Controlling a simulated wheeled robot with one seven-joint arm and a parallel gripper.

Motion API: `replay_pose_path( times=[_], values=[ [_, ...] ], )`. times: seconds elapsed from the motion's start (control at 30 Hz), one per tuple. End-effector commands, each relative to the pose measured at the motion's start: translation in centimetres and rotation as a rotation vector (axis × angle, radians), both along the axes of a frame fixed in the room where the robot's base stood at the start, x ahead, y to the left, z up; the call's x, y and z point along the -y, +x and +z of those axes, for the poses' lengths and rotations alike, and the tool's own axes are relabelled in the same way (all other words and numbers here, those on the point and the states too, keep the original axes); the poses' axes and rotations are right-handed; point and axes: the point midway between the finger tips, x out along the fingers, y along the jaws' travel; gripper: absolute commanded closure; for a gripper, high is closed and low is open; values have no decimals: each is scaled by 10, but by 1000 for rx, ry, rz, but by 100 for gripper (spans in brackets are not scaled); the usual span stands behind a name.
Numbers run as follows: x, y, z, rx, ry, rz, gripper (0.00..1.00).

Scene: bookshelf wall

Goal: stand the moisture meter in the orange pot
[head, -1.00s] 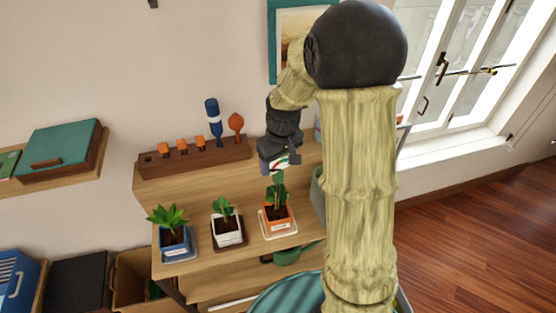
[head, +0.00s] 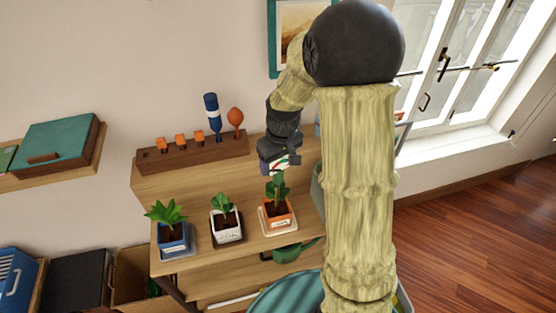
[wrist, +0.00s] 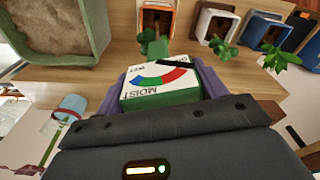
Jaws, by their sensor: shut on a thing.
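The moisture meter (wrist: 162,84) has a white dial face with blue, green and red bands and a green body. My gripper (head: 282,166) is shut on the meter; its purple fingers lie on both sides of it in the wrist view. The meter (head: 284,164) shows as a small patch under my gripper in the head view. The orange pot (head: 277,222) holds a leafy plant and stands on a pale saucer on the shelf. My gripper is above and behind the plant in the head view. The meter's probe is hidden, so I cannot tell whether it touches soil.
A white pot (head: 227,228) and a blue pot (head: 173,240) with plants stand left of the orange pot. A wooden rack (head: 193,157) with orange pieces and a blue tool stands behind. A green planter (wrist: 58,30) with soil is at upper left in the wrist view.

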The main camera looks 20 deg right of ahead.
Motion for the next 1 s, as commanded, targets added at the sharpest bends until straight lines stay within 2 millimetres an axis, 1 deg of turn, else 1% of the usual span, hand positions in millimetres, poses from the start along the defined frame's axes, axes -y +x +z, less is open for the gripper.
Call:
replay_pose_path(
  times=[1.0],
  values=[
    [0,0,-25,0,0,0,52]
  ],
)
